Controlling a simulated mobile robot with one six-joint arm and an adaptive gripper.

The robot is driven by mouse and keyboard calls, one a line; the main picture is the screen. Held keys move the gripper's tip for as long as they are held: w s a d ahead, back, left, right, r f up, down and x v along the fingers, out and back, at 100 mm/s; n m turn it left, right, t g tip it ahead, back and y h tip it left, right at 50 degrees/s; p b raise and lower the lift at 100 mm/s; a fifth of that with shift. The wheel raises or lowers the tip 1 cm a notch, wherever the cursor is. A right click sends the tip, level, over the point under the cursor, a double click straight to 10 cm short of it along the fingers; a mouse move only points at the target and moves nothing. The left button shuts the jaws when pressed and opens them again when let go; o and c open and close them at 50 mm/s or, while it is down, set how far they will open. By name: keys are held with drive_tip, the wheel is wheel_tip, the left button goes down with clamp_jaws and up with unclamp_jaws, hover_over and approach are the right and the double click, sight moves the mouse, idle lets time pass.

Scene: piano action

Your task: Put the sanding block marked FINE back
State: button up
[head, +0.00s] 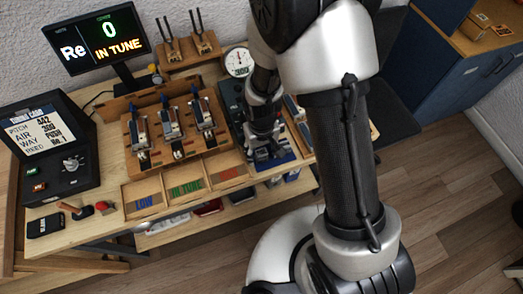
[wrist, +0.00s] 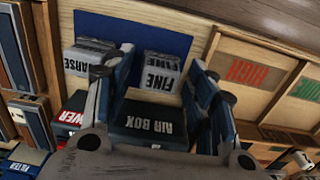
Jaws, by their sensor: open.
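The sanding block marked FINE (wrist: 161,72) is a pale block with dark lettering. In the wrist view it stands on a dark blue mat (wrist: 112,28) and shows between the two fingers of my gripper (wrist: 163,60). My gripper is open, with one finger to each side of the block in the picture; I cannot tell whether either touches it. A second pale block, its label partly cut to "ARSE" (wrist: 84,58), stands left of the left finger. In the head view my gripper (head: 264,153) is low over the bench's right part, hiding the FINE block; the blue mat (head: 286,160) shows beside it.
A dark AIR BOX (wrist: 150,125) lies below the FINE block in the wrist view. Trays marked LOW (head: 145,203), IN TUNE and HIGH (head: 228,174) line the bench front. A wooden rack of action parts (head: 172,128) stands left of my gripper, and a round dial (head: 238,62) behind.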

wheel_tip(320, 180, up, 12)
drive_tip(key=p, duration=0.3)
wheel_tip(320, 180, up, 14)
drive_tip(key=m+t, duration=0.1)
drive_tip(key=t, duration=0.1)
hover_over(262, 152)
drive_tip(key=s+d, duration=0.3)
drive_tip(key=d, duration=0.3)
drive_tip(key=s+d+r+m+t, duration=0.2)
drive_tip(key=s+d+r, duration=0.2)
drive_tip(key=s+r, duration=0.5)
drive_tip(key=shift+s+d+t, duration=0.3)
drive_tip(key=shift+s+d, duration=0.05)
drive_tip(key=shift+s, duration=0.45)
drive_tip(key=shift+f+b, duration=0.95)
drive_tip(key=shift+c, duration=0.5)
